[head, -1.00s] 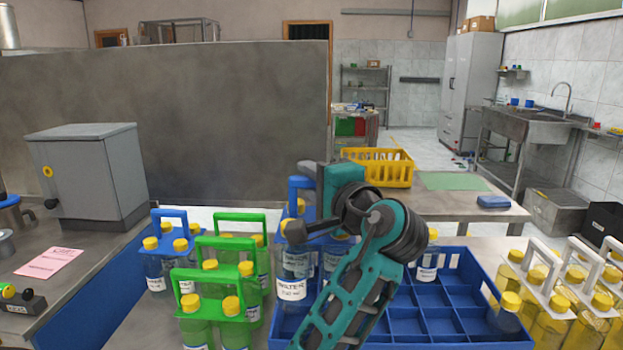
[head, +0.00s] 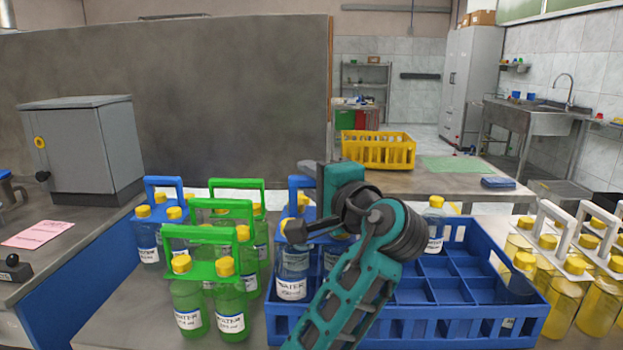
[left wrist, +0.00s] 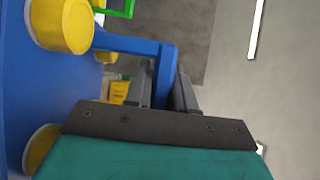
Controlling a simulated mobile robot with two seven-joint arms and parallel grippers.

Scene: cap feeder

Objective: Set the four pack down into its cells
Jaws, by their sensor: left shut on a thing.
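My left gripper (head: 312,172) is shut on the blue handle (head: 299,184) of a four pack of clear bottles with yellow caps. A front bottle of the pack (head: 292,268) has a white WATER label and looks upright. The pack is at the left end of the blue crate (head: 470,327), with its bottle bottoms about level with the front rim; how far they are in the cells is hidden. My arm covers the pack's right part. In the left wrist view, the blue handle (left wrist: 120,44) runs between the fingers, beside yellow caps (left wrist: 62,22). My right gripper is not seen.
Green packs (head: 213,273) and another blue pack (head: 146,232) stand close on the left. One bottle (head: 434,228) stands at the crate's back; several cells to the right are empty. Yellow bottles with white handles (head: 567,300) stand right of the crate.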

